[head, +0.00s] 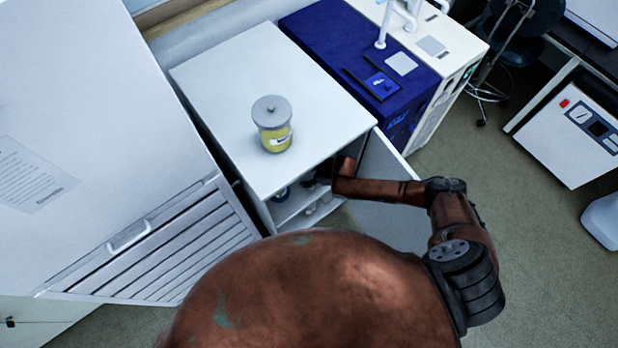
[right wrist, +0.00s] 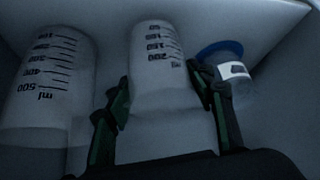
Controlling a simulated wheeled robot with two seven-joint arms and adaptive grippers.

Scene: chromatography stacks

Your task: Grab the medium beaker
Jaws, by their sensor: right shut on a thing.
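The medium beaker (right wrist: 163,65), clear with black graduation marks up to about 200, is in the middle of the right wrist view. My right gripper (right wrist: 160,92) has one finger on each side of it and is shut on it. The markings appear upside down in this view. In the head view my right arm reaches into the open cabinet (head: 232,82), and the gripper is mostly hidden in the shade under its top. The beaker cannot be made out clearly there. My left gripper is not in view.
A larger beaker (right wrist: 45,85) marked to 500 ml stands left of the held one. A small container with a blue rim (right wrist: 232,75) is close by the right finger. The open cabinet door (head: 385,190) is beside my arm.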

